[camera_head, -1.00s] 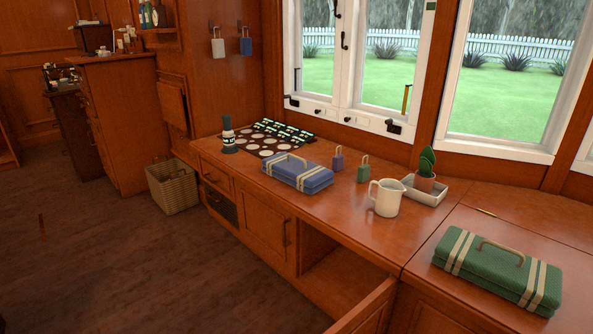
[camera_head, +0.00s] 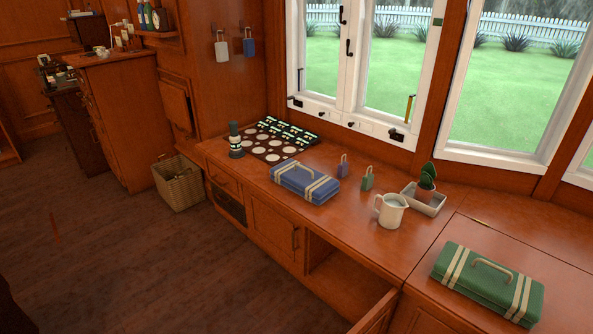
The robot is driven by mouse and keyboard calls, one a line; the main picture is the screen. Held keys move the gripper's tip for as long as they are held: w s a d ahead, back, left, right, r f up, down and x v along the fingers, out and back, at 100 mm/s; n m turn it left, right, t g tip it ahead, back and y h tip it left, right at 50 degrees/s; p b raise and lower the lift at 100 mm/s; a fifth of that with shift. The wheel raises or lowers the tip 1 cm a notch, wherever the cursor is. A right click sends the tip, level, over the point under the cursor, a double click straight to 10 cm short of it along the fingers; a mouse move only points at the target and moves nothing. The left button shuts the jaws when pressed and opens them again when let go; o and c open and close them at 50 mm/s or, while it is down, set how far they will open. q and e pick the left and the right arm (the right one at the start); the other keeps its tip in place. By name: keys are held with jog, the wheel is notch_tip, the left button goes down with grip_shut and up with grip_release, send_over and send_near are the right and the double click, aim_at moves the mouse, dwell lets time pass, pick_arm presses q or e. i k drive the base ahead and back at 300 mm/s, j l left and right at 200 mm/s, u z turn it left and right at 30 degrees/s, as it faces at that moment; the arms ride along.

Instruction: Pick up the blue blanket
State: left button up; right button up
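A similar folded green blanket (camera_head: 488,282) with cream stripes and a handle lies further right on the counter. Neither of my grippers shows in the head view. Nothing is touching the blue blanket.
A white pitcher (camera_head: 391,211), a potted cactus (camera_head: 426,182) on a white tray, and small blue (camera_head: 342,166) and green (camera_head: 367,178) tags stand right of the blue blanket. A dark bottle (camera_head: 236,141) stands left. A cabinet door (camera_head: 376,312) hangs open below. A wicker basket (camera_head: 178,183) sits on the floor.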

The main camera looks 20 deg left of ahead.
aim_at(316, 187)
jog(key=i+j, duration=0.1)
jog(key=j, duration=0.4)
jog(key=i+j, duration=0.1)
jog(key=j, duration=0.4)
jog(key=i+j, duration=0.1)
jog(key=j, duration=0.35)
jog(key=i+j, duration=0.3)
jog(key=i, duration=0.2)
jog(key=i+j+u, duration=0.1)
jog(key=i+j, duration=0.25)
jog(key=i, duration=0.1)
